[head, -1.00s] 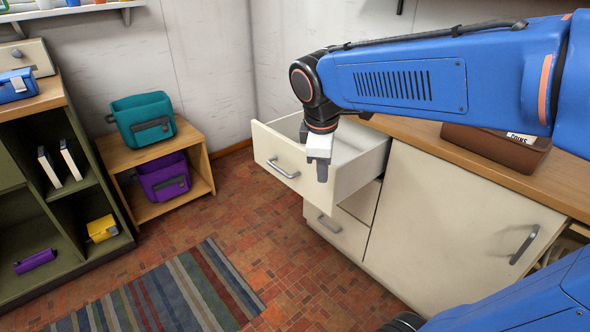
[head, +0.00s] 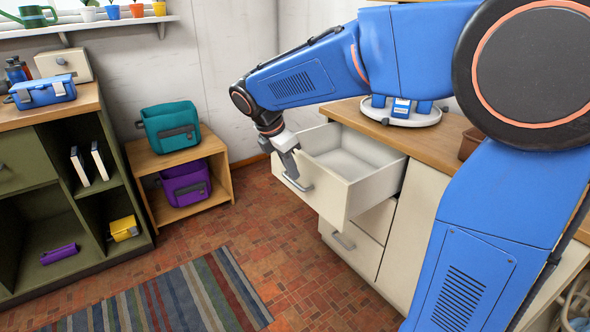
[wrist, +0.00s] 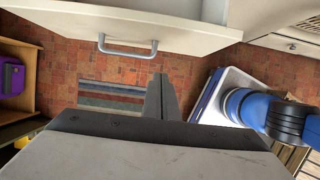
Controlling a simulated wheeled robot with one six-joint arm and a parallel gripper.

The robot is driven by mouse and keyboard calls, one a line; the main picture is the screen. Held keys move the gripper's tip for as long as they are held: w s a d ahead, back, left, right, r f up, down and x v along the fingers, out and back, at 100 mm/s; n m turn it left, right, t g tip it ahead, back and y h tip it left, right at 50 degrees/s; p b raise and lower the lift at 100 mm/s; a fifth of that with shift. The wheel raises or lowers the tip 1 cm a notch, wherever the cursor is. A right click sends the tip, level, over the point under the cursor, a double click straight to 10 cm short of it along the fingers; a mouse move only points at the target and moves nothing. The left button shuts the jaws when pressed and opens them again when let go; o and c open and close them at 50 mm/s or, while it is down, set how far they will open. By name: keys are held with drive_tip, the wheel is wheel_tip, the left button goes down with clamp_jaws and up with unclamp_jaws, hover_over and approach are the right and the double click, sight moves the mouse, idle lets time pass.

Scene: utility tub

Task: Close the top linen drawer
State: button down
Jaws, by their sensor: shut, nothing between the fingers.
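The top linen drawer (head: 322,182) is cream-coloured and pulled out of the wooden-topped cabinet, and its visible inside is empty. Its grey bar handle (head: 298,183) is partly covered by my gripper in the head view. My gripper (head: 291,165) is shut and empty, pointing down at the outer side of the drawer front, close to its upper edge. In the wrist view the closed fingers (wrist: 160,98) are apart from the handle (wrist: 127,49) in the picture. I cannot tell from the head view whether they touch the front.
Below is a closed lower drawer (head: 345,249). A striped rug (head: 180,300) lies on the tiled floor. A wooden stand (head: 228,185) with teal and purple bins and a green shelf unit (head: 28,245) stand at left. Open floor lies in front of the drawer.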

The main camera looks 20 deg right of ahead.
drive_tip(key=x, duration=0.7)
drive_tip(key=shift+d+f, duration=0.15)
drive_tip(key=shift+f, duration=0.15)
drive_tip(key=shift+w+d, duration=0.2)
drive_tip(key=shift+d, duration=0.45)
drive_tip(key=shift+w+d, duration=0.2)
drive_tip(key=shift+d, duration=0.4)
drive_tip(key=shift+w+d, duration=0.25)
drive_tip(key=shift+d, duration=0.4)
drive_tip(key=shift+d, duration=0.1)
drive_tip(key=w+d, duration=0.4)
drive_tip(key=d, duration=0.9)
drive_tip(key=w+d, duration=0.4)
drive_tip(key=d, duration=0.9)
drive_tip(key=shift+w, duration=0.3)
drive_tip(key=shift+d+r, duration=0.1)
drive_tip(key=shift+r, duration=0.1)
